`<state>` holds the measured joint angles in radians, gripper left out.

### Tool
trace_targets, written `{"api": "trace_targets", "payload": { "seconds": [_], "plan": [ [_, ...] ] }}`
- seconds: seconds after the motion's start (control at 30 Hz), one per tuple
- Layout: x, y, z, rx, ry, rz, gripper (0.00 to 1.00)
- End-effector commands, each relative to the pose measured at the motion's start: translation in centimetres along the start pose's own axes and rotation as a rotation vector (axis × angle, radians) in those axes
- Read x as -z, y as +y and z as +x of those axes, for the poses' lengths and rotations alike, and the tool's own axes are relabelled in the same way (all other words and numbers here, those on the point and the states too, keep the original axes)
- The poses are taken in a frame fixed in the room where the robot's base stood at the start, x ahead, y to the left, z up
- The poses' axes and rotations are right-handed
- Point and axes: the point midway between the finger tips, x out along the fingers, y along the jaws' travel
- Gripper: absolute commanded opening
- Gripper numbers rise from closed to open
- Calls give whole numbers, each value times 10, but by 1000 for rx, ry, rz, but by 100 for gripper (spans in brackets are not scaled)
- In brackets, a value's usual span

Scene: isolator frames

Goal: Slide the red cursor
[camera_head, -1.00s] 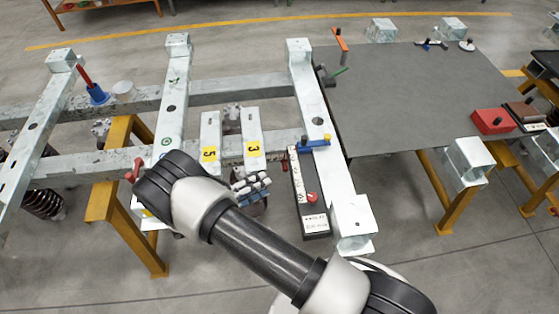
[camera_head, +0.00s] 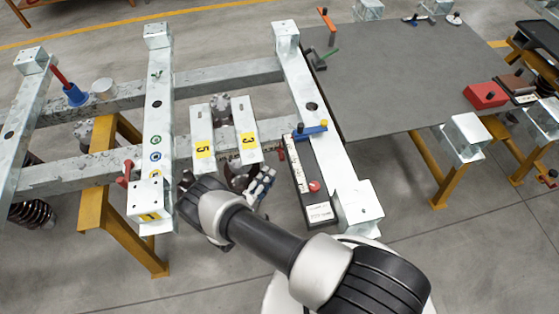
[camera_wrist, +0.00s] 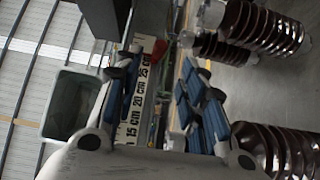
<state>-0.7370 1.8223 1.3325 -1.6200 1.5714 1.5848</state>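A black device (camera_head: 304,172) with a white scale strip and a label lies along the right beam of the frame in the head view. A round red knob (camera_head: 314,186), likely the red cursor, sits on it near its lower end. My gripper (camera_head: 262,183) is left of the device and apart from it. In the wrist view its two blue-padded fingers (camera_wrist: 160,105) are spread with nothing held between them. A numbered scale (camera_wrist: 135,105), marked in cm, shows behind and between the fingers.
A grey tabletop (camera_head: 400,80) is at right with a red box (camera_head: 485,95). Ribbed brown insulators (camera_wrist: 262,28) show in the wrist view.

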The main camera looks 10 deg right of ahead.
Motion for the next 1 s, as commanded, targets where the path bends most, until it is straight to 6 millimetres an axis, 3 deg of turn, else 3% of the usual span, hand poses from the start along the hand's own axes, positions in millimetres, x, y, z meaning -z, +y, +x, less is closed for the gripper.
{"api": "trace_targets", "payload": {
  "seconds": [0.2, 0.43, 0.87, 1.0],
  "plan": [
    [-1, -1, 48, 0, -6, 1, 38],
    [-1, -1, 81, 0, -3, 0, 38],
    [0, 0, 90, 0, 0, -1, 38],
    [0, 0, 90, 0, 0, -1, 28]
  ]
}}
